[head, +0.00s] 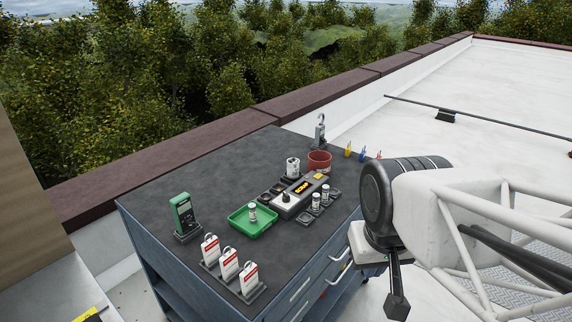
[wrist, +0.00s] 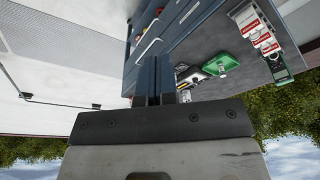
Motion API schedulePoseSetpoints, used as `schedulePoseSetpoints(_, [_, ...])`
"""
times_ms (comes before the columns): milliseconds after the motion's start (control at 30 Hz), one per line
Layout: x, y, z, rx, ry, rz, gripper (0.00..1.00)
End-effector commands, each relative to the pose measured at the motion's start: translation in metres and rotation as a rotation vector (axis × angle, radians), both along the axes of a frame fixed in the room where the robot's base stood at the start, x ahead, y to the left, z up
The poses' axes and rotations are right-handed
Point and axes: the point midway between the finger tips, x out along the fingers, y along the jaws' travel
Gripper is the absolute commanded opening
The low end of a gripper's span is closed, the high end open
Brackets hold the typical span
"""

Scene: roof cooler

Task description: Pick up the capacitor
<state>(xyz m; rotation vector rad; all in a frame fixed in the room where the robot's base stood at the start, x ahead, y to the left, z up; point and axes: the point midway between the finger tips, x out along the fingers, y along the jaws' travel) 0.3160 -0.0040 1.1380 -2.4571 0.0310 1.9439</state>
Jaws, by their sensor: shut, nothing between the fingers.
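Small silver cylinders that look like capacitors are on the cart top in the head view. One capacitor (head: 252,211) stands in the green tray (head: 240,226); two others (head: 316,201) (head: 325,193) stand on dark pads right of the tester box. I cannot tell which one the task names. My gripper (head: 397,304) hangs off the cart's right side, apart from the cylinders. In the wrist view its fingers (wrist: 161,80) are together and empty, with the cart's drawer side beyond them. The green tray (wrist: 222,62) shows there too.
Drawer handles (head: 339,253) stick out on my side. The left rear top is clear.

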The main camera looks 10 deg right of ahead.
Motion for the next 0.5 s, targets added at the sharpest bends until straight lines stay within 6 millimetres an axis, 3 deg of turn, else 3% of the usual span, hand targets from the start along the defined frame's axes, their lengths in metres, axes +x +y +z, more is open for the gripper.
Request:
schedulePoseSetpoints(67, [0.0,0.0,0.0,0.0,0.0,0.0,0.09])
schedulePoseSetpoints(500, [0.0,0.0,0.0,0.0,0.0,0.0,0.77])
